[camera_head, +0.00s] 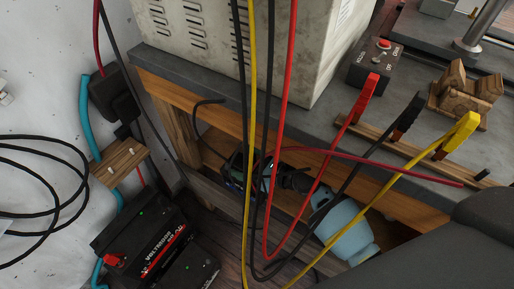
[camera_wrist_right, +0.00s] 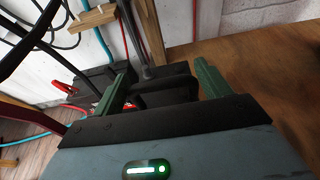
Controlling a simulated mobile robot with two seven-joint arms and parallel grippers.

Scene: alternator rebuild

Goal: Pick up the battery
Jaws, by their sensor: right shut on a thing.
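A black battery-like box (camera_head: 155,245) with a red-and-white label and a red terminal piece stands on the floor at the lower left of the head view. It seems to show beyond the left finger in the right wrist view (camera_wrist_right: 72,85). My right gripper (camera_head: 240,172) reaches into the wooden bench's lower space, to the right of that box and apart from it. In the wrist view its green fingers stand apart, shut on a dark object (camera_wrist_right: 165,90) that I cannot identify. Hanging cables partly hide the gripper in the head view. My left gripper is not in view.
Yellow, red and black cables (camera_head: 252,130) hang in front of my right arm. A grey cabinet (camera_head: 240,40), a switch box (camera_head: 376,62) and a clamp rack (camera_head: 400,148) sit on the bench. A teal hose (camera_head: 85,110) runs along the wall.

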